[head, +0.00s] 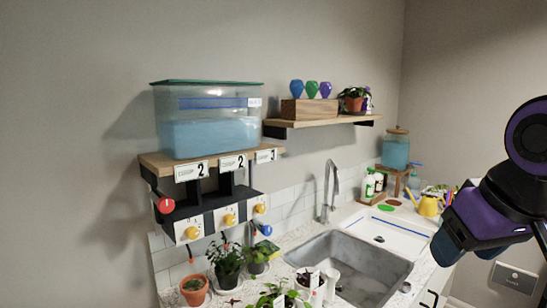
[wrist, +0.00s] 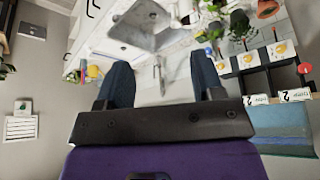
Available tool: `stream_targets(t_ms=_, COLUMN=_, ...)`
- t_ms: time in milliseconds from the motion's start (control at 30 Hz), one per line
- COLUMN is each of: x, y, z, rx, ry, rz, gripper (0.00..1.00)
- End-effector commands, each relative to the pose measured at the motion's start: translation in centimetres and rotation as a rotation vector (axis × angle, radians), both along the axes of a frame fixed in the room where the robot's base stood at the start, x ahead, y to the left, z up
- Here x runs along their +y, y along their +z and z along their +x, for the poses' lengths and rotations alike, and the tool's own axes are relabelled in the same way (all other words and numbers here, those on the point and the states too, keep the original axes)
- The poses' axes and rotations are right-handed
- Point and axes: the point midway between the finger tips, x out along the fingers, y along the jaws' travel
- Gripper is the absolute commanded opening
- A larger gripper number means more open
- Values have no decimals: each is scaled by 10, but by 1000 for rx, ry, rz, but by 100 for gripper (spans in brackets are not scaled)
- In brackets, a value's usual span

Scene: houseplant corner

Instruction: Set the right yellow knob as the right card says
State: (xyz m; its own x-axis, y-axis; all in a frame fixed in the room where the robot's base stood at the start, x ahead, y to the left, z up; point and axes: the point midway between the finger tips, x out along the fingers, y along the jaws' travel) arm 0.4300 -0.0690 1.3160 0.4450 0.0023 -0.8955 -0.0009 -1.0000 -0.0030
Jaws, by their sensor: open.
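The right yellow knob (head: 260,208) is the farthest of three knobs on white plates under the tank shelf; its pointer setting is too small to tell. The right card (head: 266,155) hangs on the shelf edge above it; it bears a dark figure I cannot read surely. The middle yellow knob (head: 228,219) and left yellow knob (head: 192,233) are beside it. My gripper (head: 482,248) is at the far right of the head view, well away from the knobs. In the wrist view my gripper (wrist: 162,78) is open and empty, its two fingers wide apart.
A tank of blue liquid (head: 208,135) stands on the shelf. A red knob (head: 166,204) and a blue knob (head: 266,229) stick out near the yellow ones. Potted plants (head: 226,262) stand below. The sink (head: 350,265) and tap (head: 328,190) lie between them and my gripper.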

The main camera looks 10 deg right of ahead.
Motion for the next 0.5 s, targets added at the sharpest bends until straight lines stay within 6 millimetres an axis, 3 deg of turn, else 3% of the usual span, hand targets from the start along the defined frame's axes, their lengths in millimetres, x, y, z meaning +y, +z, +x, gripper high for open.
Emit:
stream_targets(t_ms=367, x=0, y=0, z=2, rx=-2, ry=1, rz=-3, gripper=61)
stream_targets(t_ms=500, x=0, y=1, z=22, rx=-25, ry=15, rz=-35, gripper=61)
